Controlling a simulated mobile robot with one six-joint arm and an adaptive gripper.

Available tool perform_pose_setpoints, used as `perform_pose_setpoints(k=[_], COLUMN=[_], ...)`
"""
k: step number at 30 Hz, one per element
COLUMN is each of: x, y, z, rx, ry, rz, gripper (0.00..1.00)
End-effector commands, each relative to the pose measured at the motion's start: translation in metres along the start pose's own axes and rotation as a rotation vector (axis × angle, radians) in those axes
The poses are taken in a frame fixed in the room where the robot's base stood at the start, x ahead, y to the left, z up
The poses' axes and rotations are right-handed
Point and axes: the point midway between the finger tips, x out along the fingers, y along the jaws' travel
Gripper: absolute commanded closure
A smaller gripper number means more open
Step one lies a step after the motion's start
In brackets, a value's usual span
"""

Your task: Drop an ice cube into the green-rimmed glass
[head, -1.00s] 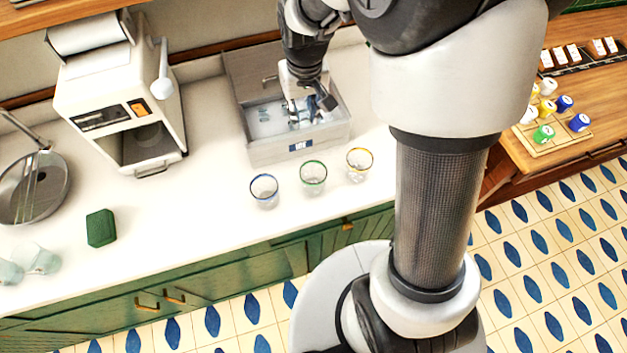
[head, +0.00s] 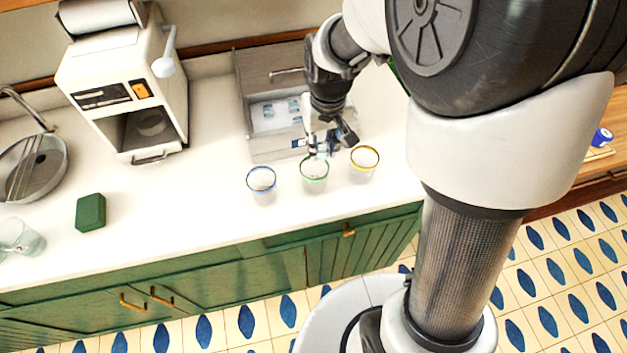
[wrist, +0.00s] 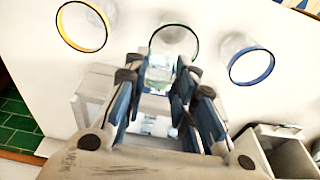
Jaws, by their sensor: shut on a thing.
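The green-rimmed glass (head: 314,173) stands on the white counter between the blue-rimmed glass (head: 262,183) and the yellow-rimmed glass (head: 364,168). My gripper (head: 316,153) is above the back edge of the green-rimmed glass. In the wrist view, my gripper (wrist: 160,76) is shut on a clear ice cube (wrist: 159,74). The cube overlaps the near side of the green rim (wrist: 174,26) in that view. Its height over the glass is hard to tell. In the head view the cube is too small to make out.
The ice bin (head: 262,150) stands behind the glasses, with pale cubes inside. A white machine (head: 125,85), a green block (head: 91,211) and a round sink (head: 35,170) are to the left. The counter in front of the glasses is clear.

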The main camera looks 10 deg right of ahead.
Motion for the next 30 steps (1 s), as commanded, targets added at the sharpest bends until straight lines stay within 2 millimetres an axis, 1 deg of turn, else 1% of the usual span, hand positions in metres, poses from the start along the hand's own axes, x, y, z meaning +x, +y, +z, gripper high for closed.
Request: perform_pose_setpoints(k=[6, 7, 17, 26, 29, 30], x=[-0.001, -0.001, -0.001, -0.001, -0.008, -0.013], y=[0.000, 0.000, 0.000, 0.000, 0.000, 0.000], z=[0.000, 0.000, 0.000, 0.000, -0.001, -0.002], rx=[0.000, 0.000, 0.000, 0.000, 0.000, 0.000], ry=[0.001, 0.001, 0.001, 0.001, 0.004, 0.005], rz=[0.000, 0.000, 0.000, 0.000, 0.000, 0.000], gripper=[0.89, 0.74, 0.52, 0.52, 0.52, 0.52])
